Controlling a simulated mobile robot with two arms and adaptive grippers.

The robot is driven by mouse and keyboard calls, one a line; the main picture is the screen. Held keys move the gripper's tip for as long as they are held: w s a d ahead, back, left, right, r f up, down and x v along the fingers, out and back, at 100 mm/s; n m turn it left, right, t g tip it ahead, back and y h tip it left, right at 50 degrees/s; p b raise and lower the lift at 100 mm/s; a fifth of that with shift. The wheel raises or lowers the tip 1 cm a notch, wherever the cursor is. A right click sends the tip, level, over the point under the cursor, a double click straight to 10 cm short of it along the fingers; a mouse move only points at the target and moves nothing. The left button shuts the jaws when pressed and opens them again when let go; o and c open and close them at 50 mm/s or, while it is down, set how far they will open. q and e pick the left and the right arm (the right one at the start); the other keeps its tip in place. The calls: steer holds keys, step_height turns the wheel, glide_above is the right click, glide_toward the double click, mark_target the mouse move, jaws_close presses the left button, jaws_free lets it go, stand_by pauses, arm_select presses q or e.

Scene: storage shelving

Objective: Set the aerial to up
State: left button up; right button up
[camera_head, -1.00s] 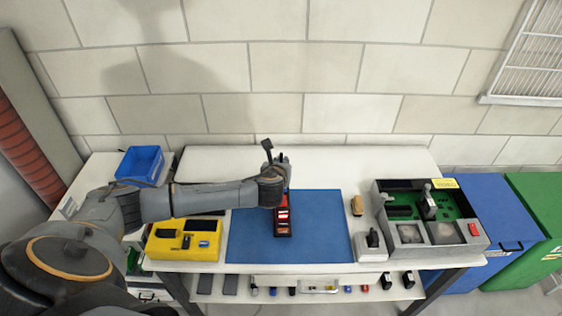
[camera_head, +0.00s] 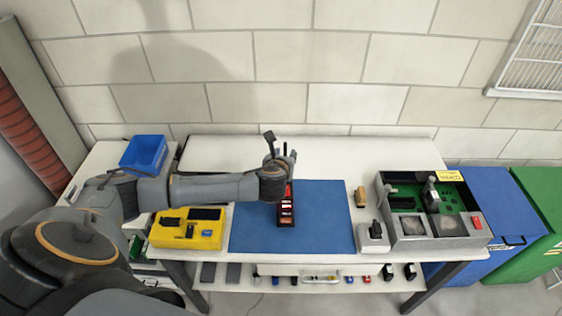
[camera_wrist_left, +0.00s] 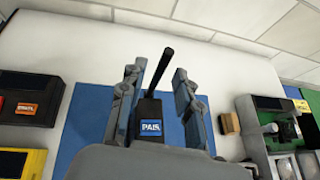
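A dark device with red parts (camera_head: 286,208) stands on the blue mat (camera_head: 325,215) in the head view. A black rod with a wider tip, seemingly the aerial (camera_head: 268,138), rises at my left gripper (camera_head: 281,160). In the left wrist view the aerial (camera_wrist_left: 156,69) stands nearly upright, leaning slightly right, above a black part with a blue label. My left gripper (camera_wrist_left: 158,82) is open there, one finger on each side of the aerial, with gaps visible. The gripper hides the aerial's base in the head view. My right gripper is not in view.
A yellow device (camera_head: 187,229) sits left of the mat. A brown block (camera_head: 360,197), a small white switch box (camera_head: 373,240) and a grey case with green boards (camera_head: 440,243) stand to the right. A blue bin (camera_head: 143,155) is back left. The table's back strip is clear.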

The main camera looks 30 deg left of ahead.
arm_select(q)
steer(key=v, duration=0.9)
steer(key=shift+s+r, duration=0.15)
steer(key=shift+s, duration=0.15)
steer(key=shift+d, duration=0.15)
